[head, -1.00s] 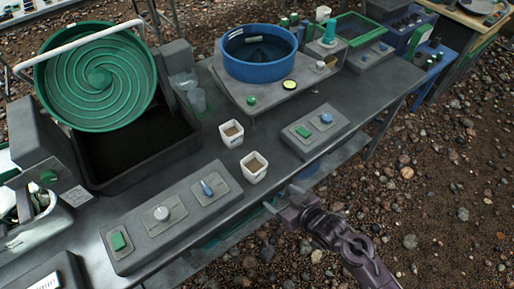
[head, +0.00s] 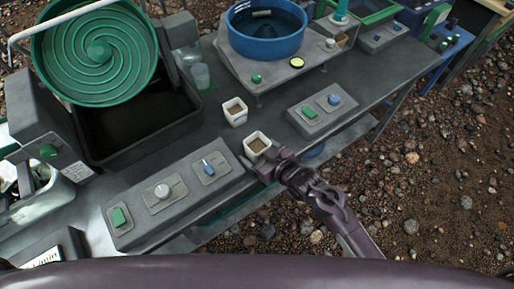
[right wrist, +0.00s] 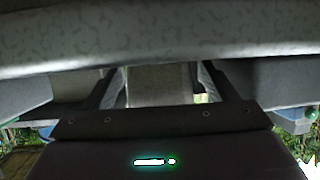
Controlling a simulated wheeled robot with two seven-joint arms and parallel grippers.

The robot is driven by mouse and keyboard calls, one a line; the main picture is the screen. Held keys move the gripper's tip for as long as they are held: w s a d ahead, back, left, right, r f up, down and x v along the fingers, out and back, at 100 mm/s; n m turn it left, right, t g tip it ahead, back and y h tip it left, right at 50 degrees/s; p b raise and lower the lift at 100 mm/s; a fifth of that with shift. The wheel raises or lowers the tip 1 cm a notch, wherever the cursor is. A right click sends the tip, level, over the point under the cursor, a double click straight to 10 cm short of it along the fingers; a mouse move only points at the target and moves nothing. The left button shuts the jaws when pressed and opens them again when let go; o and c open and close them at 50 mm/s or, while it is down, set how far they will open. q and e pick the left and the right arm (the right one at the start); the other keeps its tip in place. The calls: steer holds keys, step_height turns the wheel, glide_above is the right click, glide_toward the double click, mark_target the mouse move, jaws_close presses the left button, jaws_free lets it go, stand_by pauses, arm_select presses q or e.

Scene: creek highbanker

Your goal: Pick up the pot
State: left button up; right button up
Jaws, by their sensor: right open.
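Two small white square pots with brown contents stand upright on the grey table. The nearer pot (head: 257,144) is close to the table's front edge; the other pot (head: 235,112) is just behind it to the left. My right gripper (head: 262,163) is at the front side of the nearer pot. In the right wrist view my right gripper (right wrist: 160,88) has its two fingers apart, with a pale grey block that looks like the pot (right wrist: 158,78) between them. Whether the fingers touch it I cannot tell. My left gripper is not in view.
A control box (head: 165,193) with a green button and knobs lies left of the pots; another control box (head: 321,109) lies right. A blue tub (head: 266,45) stands behind, and a green spiral pan (head: 97,55) back left. Gravel ground lies right of the table.

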steer(key=c, duration=1.2)
steer(key=shift+o, duration=0.2)
step_height(320, 180, up, 20)
steer(key=p, duration=0.1)
